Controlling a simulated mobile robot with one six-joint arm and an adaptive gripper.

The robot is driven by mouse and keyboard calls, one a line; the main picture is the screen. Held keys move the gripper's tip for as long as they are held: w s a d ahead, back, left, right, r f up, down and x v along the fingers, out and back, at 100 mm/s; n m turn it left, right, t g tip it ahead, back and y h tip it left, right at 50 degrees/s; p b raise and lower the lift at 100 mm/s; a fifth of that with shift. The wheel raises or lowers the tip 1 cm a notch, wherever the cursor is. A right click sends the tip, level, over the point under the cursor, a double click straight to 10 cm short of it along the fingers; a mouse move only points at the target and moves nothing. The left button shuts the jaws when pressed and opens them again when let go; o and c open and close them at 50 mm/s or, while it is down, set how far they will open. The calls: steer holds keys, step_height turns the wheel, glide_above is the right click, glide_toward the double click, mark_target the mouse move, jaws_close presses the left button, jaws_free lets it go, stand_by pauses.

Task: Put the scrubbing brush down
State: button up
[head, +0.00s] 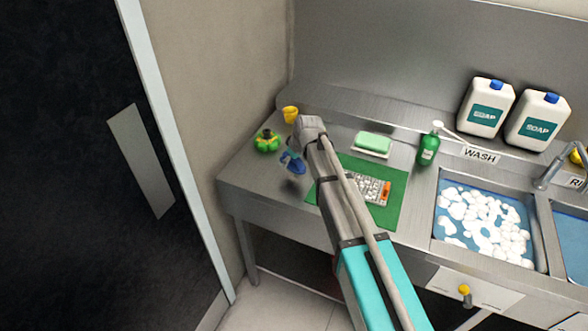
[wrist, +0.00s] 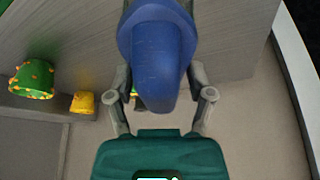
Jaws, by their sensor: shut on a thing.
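The scrubbing brush (head: 292,163) is blue. My gripper (head: 298,152) is shut on it over the left part of the steel counter (head: 250,185). A dark shadow lies on the counter under the brush, and a gap seems to show between them. In the wrist view the rounded blue brush (wrist: 160,50) stands between the two fingers of my gripper (wrist: 161,95). Its far end is hidden there. My arm covers part of the counter in the head view.
A green object (head: 267,141) and a yellow cup (head: 290,114) stand close by at the left. A green mat (head: 393,209) with a grey gridded item (head: 358,187), a green sponge (head: 374,142), a green bottle (head: 428,150) and a foamy sink (head: 485,220) lie right. The front-left counter is clear.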

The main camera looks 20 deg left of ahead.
mark_target(292, 167)
steer(key=shift+f+b, duration=1.4)
steer(key=shift+f, duration=0.25)
steer(key=shift+f, duration=0.1)
steer(key=o, duration=1)
steer(key=p+v, duration=1.1)
steer(key=v, duration=0.1)
steer(key=shift+w, duration=0.1)
